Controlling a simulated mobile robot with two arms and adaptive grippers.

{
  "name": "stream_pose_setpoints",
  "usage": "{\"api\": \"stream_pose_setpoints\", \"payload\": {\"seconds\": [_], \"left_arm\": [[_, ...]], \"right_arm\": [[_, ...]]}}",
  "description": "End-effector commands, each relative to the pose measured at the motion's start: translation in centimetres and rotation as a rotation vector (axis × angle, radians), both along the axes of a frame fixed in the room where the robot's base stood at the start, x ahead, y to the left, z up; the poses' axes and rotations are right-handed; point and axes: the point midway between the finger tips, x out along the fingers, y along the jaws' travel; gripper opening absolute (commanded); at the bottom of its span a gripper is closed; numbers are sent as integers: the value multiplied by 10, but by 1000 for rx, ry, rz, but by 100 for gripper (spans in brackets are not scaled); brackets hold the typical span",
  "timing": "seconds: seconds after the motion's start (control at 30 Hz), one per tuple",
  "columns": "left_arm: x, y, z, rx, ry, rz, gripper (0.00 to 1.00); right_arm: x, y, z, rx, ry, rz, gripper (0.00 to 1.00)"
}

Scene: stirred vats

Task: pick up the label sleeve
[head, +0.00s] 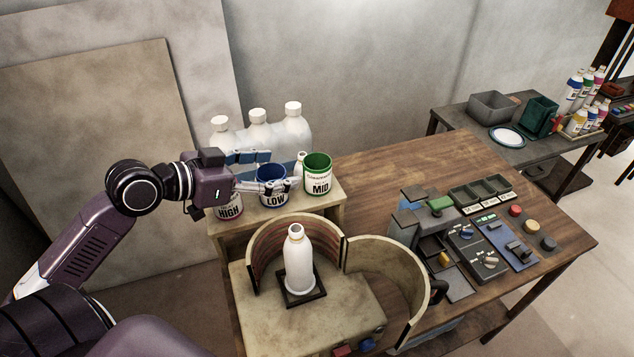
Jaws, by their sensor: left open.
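I cannot make out with certainty a separate label sleeve. Three labelled cans stand on a small wooden shelf: HIGH (229,207) in red, LOW (273,197) in blue and MID (317,180) in green. My left gripper (281,172) is open, with its fingers pointing right over the LOW can. One finger crosses in front of that can's upper part, and I cannot tell whether it touches. The gripper partly hides the HIGH can. A plain white bottle (299,262) stands upright on a dark square plate inside an open curved shell (268,238). My right gripper is out of view.
Large white bottles (259,128) stand behind the cans. The hinged half of the shell (405,272) swings out to the right. Trays (480,191) and a control panel (476,251) occupy the wooden table's right part. Bare tabletop (390,170) lies right of the MID can.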

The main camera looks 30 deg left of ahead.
Motion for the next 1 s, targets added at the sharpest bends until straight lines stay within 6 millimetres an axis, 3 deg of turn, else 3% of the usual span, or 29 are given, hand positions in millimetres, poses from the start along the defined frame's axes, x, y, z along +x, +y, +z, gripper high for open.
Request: {"api": "stream_pose_setpoints", "payload": {"seconds": [0.5,0.83,1.0], "left_arm": [[49,-20,-19,-3,-2,1,67],[66,-27,-28,-3,-2,3,67],[85,-35,-35,-4,-2,3,67]], "right_arm": [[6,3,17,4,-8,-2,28],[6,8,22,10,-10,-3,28],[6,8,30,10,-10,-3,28]]}}
